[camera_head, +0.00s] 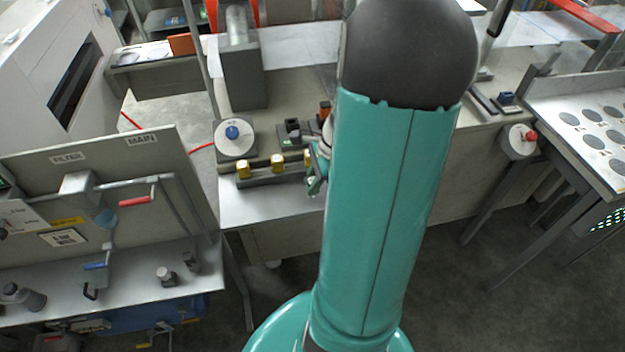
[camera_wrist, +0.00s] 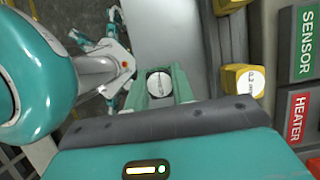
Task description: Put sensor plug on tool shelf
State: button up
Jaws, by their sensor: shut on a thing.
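My gripper (camera_wrist: 159,90) has its two teal fingers on either side of a plug with a round white end (camera_wrist: 160,84). Its print is too small to read, and most of its body is hidden by the fingers. A yellow plug (camera_wrist: 244,80) with a white end stands just right of it. In the head view my gripper (camera_head: 317,171) shows partly behind my arm, at the right end of a rack with yellow plugs (camera_head: 243,170). Green SENSOR (camera_wrist: 307,42) and red HEATER (camera_wrist: 299,116) labels are at the right. I cannot tell which surface is the tool shelf.
A metal ledge (camera_head: 130,283) below an upright MAIN panel (camera_head: 140,190) holds small fittings at left. A grey post block (camera_head: 243,75) and a blue-knobbed dial (camera_head: 233,134) stand behind the rack. A perforated table (camera_head: 590,120) is at right. A low shelf (camera_head: 165,22) stands far back.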

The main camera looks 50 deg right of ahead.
jog(key=shift+f, duration=0.15)
jog(key=o, duration=1)
jog(key=v, duration=1.2)
jog(key=a+r+n+t+h, duration=0.1)
jog(key=a+r+n, duration=0.2)
jog(key=a+n, duration=0.5)
jog(key=a+r+n+t+h, duration=0.1)
jog(key=a+r+n, duration=0.2)
jog(key=a+n, duration=0.5)
jog(key=a+r+n+t+h, duration=0.1)
jog(key=a+r+n, duration=0.3)
jog(key=a+n, duration=0.5)
jog(key=a, duration=0.4)
jog(key=shift+h, duration=0.3)
jog(key=shift+s, duration=0.15)
